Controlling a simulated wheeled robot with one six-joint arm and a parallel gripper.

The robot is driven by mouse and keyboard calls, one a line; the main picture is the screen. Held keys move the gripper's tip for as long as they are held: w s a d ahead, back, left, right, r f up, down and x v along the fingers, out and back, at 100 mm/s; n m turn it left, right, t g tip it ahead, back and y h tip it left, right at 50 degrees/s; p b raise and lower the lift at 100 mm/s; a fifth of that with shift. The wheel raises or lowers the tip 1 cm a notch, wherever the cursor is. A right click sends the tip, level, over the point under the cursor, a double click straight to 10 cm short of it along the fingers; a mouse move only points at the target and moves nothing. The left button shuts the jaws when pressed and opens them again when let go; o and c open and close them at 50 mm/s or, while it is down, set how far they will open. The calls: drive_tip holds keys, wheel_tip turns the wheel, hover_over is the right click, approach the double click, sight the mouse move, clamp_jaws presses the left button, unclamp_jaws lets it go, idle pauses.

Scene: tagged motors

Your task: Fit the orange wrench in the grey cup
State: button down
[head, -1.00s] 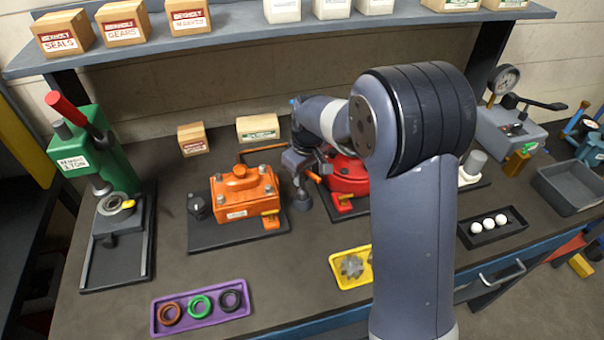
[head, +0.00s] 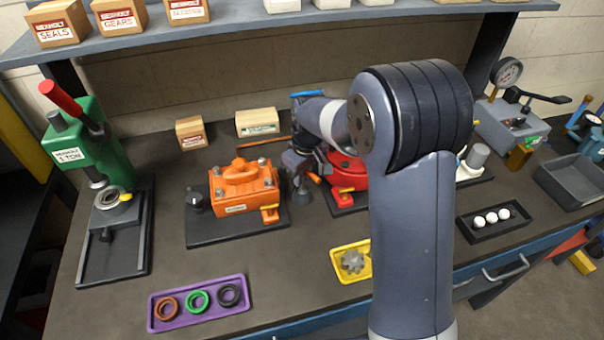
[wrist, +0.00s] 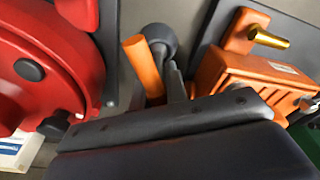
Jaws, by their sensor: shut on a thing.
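My gripper (head: 303,165) is low over the bench between the orange motor and the red motor, partly hidden by its own wrist. It is shut on the orange wrench (wrist: 143,66), whose orange bar sticks out beyond the jaws in the wrist view. A short orange end (head: 314,178) shows beside the jaws in the head view. A small grey round-ended piece (wrist: 160,40) stands close beside the wrench; it also shows below the gripper in the head view (head: 302,197). I cannot tell whether this is the grey cup or whether it touches the wrench.
The orange motor (head: 240,188) is left of my gripper; the red motor (head: 346,168) is close on its right. A purple tray (head: 158,324) with rings and a yellow tray (head: 338,251) lie in front. A green press (head: 85,140) stands left.

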drive_tip(key=c, duration=1.3)
unclamp_jaws()
drive_tip(key=shift+r+p, duration=2.15)
drive_tip(key=shift+r, duration=0.85)
drive_tip(key=r, duration=0.3)
drive_tip(key=r+b, duration=0.1)
drive_tip(key=r, duration=0.3)
drive_tip(key=s+d+r, duration=0.1)
drive_tip(key=r, duration=0.2)
drive_tip(key=shift+r+b, duration=0.35)
drive_tip(key=shift+b, duration=0.05)
